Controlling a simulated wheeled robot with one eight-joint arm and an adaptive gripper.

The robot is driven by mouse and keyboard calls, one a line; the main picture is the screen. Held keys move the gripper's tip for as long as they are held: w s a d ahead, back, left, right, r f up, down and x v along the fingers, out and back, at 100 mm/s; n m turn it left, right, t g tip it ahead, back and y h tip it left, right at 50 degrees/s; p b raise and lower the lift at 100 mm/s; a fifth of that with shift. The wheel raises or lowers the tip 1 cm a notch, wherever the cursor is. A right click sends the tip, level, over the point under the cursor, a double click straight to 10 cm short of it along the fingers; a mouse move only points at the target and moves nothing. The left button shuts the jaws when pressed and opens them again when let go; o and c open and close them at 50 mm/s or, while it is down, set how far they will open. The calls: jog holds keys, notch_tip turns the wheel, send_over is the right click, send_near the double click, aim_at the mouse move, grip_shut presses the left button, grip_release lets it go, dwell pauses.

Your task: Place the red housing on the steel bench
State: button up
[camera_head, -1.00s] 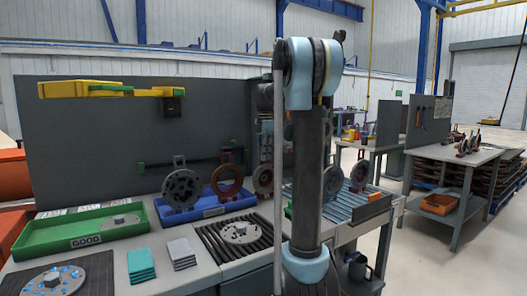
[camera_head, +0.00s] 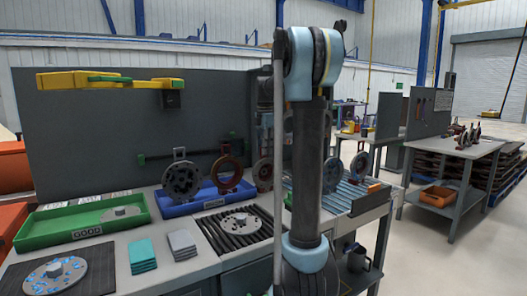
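A red-brown ring-shaped housing (camera_head: 227,174) stands upright at the blue bin (camera_head: 196,206) on the near workbench. A dark grey round part (camera_head: 182,180) stands to its left, and another reddish round part (camera_head: 263,174) shows to its right, partly hidden by my arm. The near grey bench (camera_head: 158,274) carries these things. A second grey metal bench (camera_head: 455,152) stands at the right; I cannot tell which one is the steel bench. My arm rises through the middle of the view. My gripper is not visible, so its hold is hidden.
A green tray marked GOOD (camera_head: 52,239) holds a round part. Teal pads (camera_head: 142,255) and grey pads (camera_head: 181,243) lie in front. Rollers (camera_head: 345,195) run behind my arm. An orange bin (camera_head: 438,196) sits low on the right bench. Open floor lies at the lower right.

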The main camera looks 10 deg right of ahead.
notch_tip(320, 180, up, 12)
jog(key=shift+f, duration=0.15)
dwell(0.3)
